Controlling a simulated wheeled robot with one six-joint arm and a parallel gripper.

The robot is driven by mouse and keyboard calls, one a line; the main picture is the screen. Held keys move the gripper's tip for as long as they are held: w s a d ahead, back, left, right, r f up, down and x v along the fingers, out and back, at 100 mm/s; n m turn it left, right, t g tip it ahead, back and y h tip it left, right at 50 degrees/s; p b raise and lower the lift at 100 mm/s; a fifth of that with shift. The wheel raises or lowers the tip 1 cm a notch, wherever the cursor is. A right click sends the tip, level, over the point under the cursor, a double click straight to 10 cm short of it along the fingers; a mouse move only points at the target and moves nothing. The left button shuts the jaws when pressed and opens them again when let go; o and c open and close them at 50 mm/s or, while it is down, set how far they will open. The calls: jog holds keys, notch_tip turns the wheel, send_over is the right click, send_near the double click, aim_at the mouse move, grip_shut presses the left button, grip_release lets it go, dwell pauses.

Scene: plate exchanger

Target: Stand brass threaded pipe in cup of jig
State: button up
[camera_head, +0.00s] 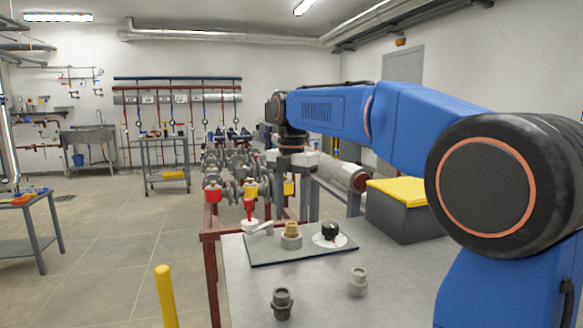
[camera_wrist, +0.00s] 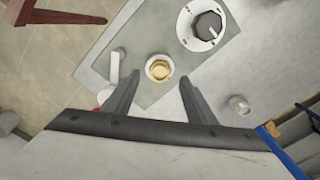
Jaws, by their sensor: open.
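The brass threaded pipe (camera_head: 291,228) stands upright in the grey cup (camera_head: 291,242) of the jig plate (camera_head: 262,257). In the wrist view the brass pipe (camera_wrist: 159,68) shows end-on, ringed by the pale rim of the cup (camera_wrist: 149,73). My gripper (camera_head: 295,206) is above the cup in the head view. In the wrist view my gripper (camera_wrist: 153,80) is open, with one finger to each side of the pipe and a gap on both sides. How deep the pipe sits is hidden by the cup wall.
A black knob on a white dial (camera_head: 330,234) is right of the cup. A white lever with a red valve (camera_head: 250,218) is left of it. Two grey fittings (camera_head: 282,302) (camera_head: 358,282) stand on the table in front. A grey box with yellow lid (camera_head: 398,208) stands at right.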

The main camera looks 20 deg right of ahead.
notch_tip(320, 180, up, 14)
jog(key=shift+f, duration=0.2)
dwell(0.5)
